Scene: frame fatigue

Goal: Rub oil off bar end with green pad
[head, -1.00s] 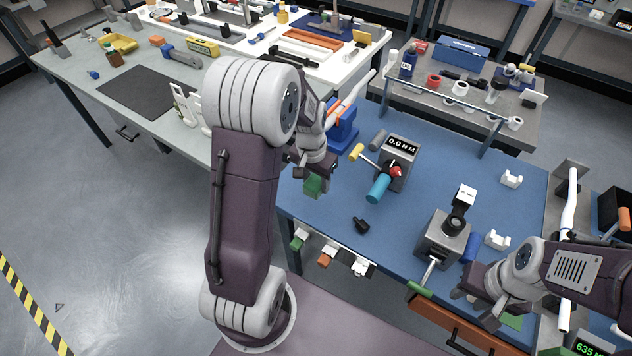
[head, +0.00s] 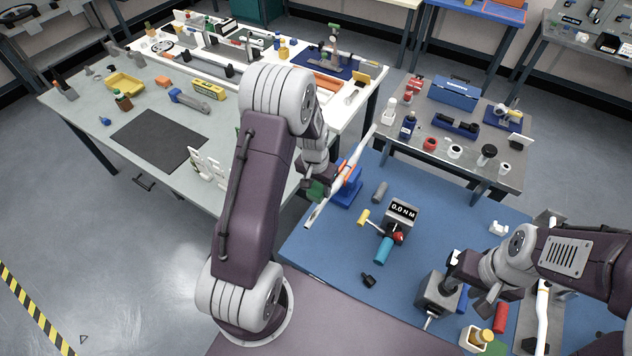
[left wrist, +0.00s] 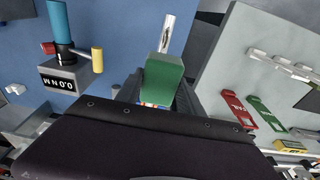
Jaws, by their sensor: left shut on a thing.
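The white bar (head: 347,172) lies slantwise in a blue stand (head: 347,194), its near end pointing down and left. In the left wrist view the bar's shiny metal end (left wrist: 166,34) shows just beyond the green pad. My left gripper (head: 314,182) is shut on the green pad (head: 317,191), just left of the bar's lower part. The pad fills the middle of the left wrist view (left wrist: 163,80) and hides part of the bar. Whether pad and bar touch, I cannot tell. My right gripper (head: 472,285) is over the bench's right side; its fingers are partly hidden.
A torque meter (head: 400,213) with a blue-handled tool (head: 384,249) stands right of the bar. A grey block (head: 435,293) and a white box with a bottle (head: 476,338) are near my right gripper. The blue mat (head: 335,250) is clear in front of the bar.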

